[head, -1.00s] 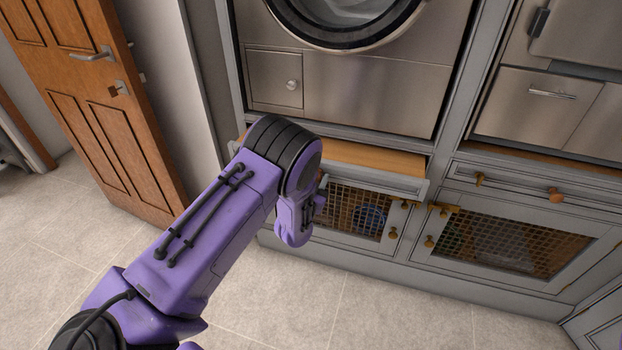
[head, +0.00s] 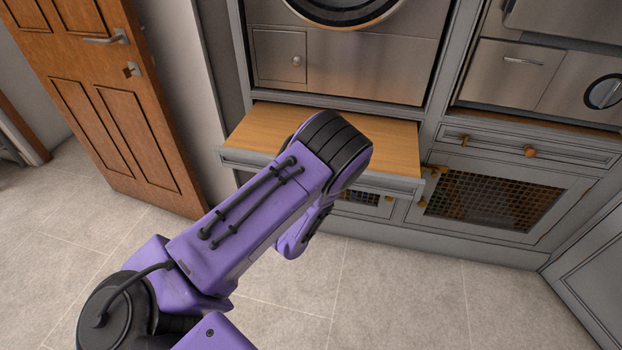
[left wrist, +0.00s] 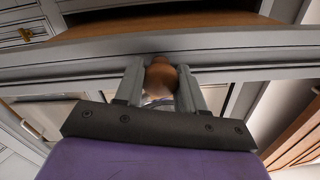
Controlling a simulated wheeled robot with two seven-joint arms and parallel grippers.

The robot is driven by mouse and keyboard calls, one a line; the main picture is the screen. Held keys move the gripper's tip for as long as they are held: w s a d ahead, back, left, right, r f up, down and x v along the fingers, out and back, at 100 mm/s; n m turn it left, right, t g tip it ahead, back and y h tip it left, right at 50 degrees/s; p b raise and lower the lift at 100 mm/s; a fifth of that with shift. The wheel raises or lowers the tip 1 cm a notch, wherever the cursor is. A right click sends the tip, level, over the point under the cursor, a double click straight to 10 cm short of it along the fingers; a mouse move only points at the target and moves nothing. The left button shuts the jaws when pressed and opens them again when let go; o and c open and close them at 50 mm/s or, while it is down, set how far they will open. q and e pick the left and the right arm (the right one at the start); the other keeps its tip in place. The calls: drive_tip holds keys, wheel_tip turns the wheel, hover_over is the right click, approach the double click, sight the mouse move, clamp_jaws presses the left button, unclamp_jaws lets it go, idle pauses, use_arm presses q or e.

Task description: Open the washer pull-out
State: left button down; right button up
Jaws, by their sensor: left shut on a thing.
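The washer pull-out (head: 268,130) is a wooden board with a grey front, below the washer (head: 345,62) in the head view. It sticks well out of the cabinet. In the left wrist view, its grey front (left wrist: 75,55) crosses the picture, with a brown round knob (left wrist: 160,77) at the middle. My left gripper (left wrist: 160,88) has a finger on each side of this knob and is shut on it. In the head view my purple left arm covers the knob and the fingertips. My right gripper is in neither view.
A drawer with a knob (head: 530,152) and a mesh-fronted cabinet door (head: 490,200) are to the right. A brown door (head: 130,110) stands at the left. The tiled floor (head: 400,300) in front is clear.

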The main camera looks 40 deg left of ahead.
use_arm(q)
drive_tip(key=c, duration=0.7)
unclamp_jaws()
drive_tip(key=shift+s, duration=0.1)
drive_tip(key=b+v, duration=0.1)
drive_tip(key=v, duration=0.9)
drive_tip(key=shift+s+d+r, duration=0.1)
drive_tip(key=shift+s+d, duration=0.05)
drive_tip(key=s+d+f+n+g+h+p, duration=0.1)
drive_tip(key=s+f+g, duration=0.3)
drive_tip(key=s, duration=0.3)
drive_tip(key=s+d+f+n+g+h+p, duration=0.1)
drive_tip(key=s+d+f+n+g, duration=0.1)
drive_tip(key=s+f+g, duration=0.2)
drive_tip(key=s+d+f+n+g+h+p, duration=0.1)
drive_tip(key=s+f+g, duration=0.4)
drive_tip(key=s, duration=0.5)
drive_tip(key=shift+s+d+f+n+h+p, duration=0.2)
drive_tip(key=shift+d+f+h, duration=0.1)
drive_tip(key=shift+f, duration=0.25)
drive_tip(key=shift+s+d+f+n+h+p, duration=0.2)
drive_tip(key=shift+f+h, duration=0.1)
drive_tip(key=shift+f, duration=0.25)
